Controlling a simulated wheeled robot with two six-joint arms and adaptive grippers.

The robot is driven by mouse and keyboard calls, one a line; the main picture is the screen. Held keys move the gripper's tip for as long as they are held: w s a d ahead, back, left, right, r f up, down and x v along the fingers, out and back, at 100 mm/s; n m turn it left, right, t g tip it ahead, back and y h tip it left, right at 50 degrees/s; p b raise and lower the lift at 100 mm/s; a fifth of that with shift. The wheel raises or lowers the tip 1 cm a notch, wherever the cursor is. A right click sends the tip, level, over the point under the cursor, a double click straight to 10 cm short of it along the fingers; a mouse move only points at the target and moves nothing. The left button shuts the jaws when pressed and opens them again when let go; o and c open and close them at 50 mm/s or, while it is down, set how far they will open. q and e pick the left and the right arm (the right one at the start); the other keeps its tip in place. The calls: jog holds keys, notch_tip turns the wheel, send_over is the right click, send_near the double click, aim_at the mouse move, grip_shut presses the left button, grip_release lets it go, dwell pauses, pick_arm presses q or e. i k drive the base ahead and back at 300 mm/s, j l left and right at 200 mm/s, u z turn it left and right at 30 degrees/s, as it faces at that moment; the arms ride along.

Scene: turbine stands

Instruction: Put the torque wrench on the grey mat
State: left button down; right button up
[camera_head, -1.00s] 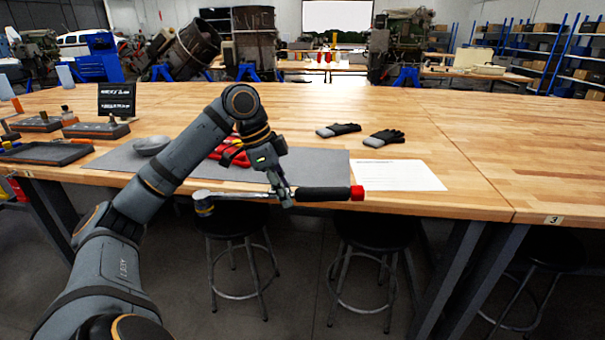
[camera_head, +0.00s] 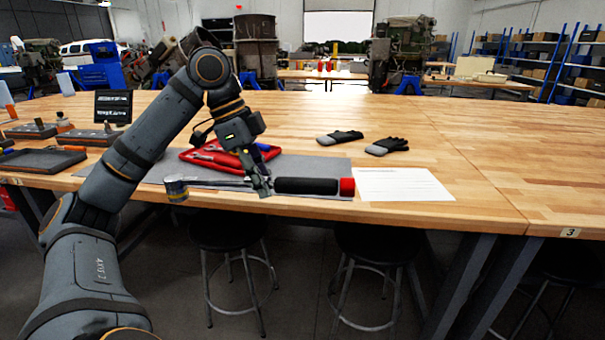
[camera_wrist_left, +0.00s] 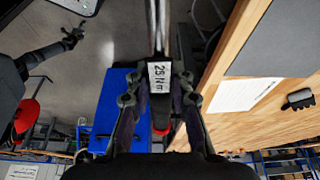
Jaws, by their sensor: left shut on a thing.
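The torque wrench has a black handle (camera_head: 305,186), a red end and a silver shaft. Its round head (camera_head: 176,188) points left in the head view. My left gripper (camera_head: 263,186) is shut on the wrench near the inner end of the handle. In the left wrist view my gripper's fingers (camera_wrist_left: 158,98) flank the wrench's "25 N m" label (camera_wrist_left: 160,76). The grey mat (camera_head: 325,165) lies on the bench and shows at right in the wrist view (camera_wrist_left: 285,40), apart from the wrench. A dark gripper, apparently my right one (camera_wrist_left: 73,36), shows at upper left there; its opening is unclear.
A red tray (camera_head: 205,158) with tools lies on the mat. A white sheet (camera_head: 402,184) is right of the mat, with black gloves (camera_head: 386,146) behind. Dark trays (camera_head: 40,161) stand at left. Stools (camera_head: 228,232) stand below the bench's front edge. The bench's right side is clear.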

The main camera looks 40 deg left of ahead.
aim_at(323, 164)
jog(key=i+j, duration=1.1)
jog(key=i, duration=0.05)
